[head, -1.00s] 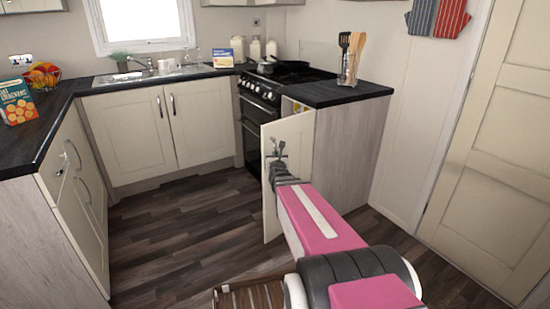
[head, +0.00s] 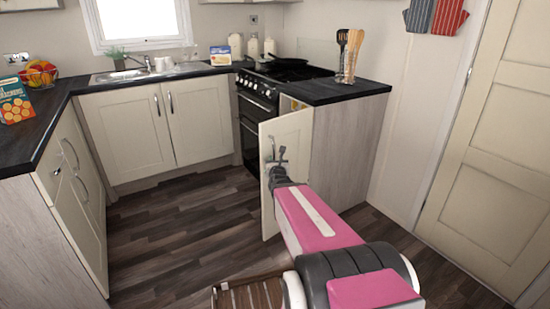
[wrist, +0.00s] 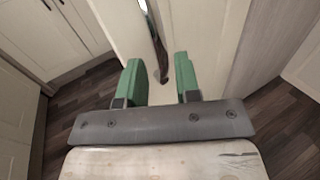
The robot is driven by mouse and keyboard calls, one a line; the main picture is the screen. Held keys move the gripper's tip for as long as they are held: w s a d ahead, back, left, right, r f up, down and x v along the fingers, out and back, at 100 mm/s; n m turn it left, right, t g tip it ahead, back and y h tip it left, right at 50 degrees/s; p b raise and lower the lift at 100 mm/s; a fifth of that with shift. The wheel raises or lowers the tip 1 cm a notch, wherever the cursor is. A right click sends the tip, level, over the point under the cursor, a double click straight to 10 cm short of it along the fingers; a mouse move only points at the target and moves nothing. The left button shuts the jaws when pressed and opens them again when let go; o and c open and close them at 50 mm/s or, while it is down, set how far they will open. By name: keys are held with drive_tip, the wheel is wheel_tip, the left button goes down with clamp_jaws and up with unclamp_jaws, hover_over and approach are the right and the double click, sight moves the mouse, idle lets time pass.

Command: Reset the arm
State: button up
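My gripper (wrist: 160,85) shows in the wrist view with its two green fingers apart and nothing held between them. A dark cabinet handle (wrist: 160,60) lies ahead of the fingers, on the cream cabinet door (wrist: 118,28); whether the fingers touch the door I cannot tell. In the head view my pink arm reaches forward to this cabinet door (head: 291,140), which stands ajar beside the oven. The gripper tips are small and partly hidden by the arm there.
The oven (head: 258,115) is left of the open door, and a wood side panel (head: 345,150) is on its right. Left-hand cabinets (head: 75,205) and sink cabinets (head: 135,135) border the dark wood floor (head: 175,235), which is clear in the middle. A cream door (head: 495,150) stands at right.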

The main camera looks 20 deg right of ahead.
drive_tip(key=shift+s+a, duration=0.1)
drive_tip(key=shift+s, duration=0.45)
drive_tip(key=s+a+f+n+g+y, duration=0.2)
drive_tip(key=a+f+n+g, duration=0.15)
drive_tip(key=f+n, duration=0.45)
drive_tip(key=s+a+f+n+g+y, duration=0.25)
drive_tip(key=n+g, duration=0.25)
drive_tip(key=n, duration=0.7)
drive_tip(key=s+a+f+n+g, duration=0.1)
drive_tip(key=s+n+g, duration=0.3)
drive_tip(key=n, duration=0.5)
drive_tip(key=s+a+f+n+g+h, duration=0.1)
drive_tip(key=s+f+n+g, duration=0.2)
drive_tip(key=s+n+g, duration=0.2)
drive_tip(key=s+n, duration=0.3)
drive_tip(key=n, duration=0.1)
drive_tip(key=shift+s+a+f, duration=0.15)
drive_tip(key=shift+f, duration=0.15)
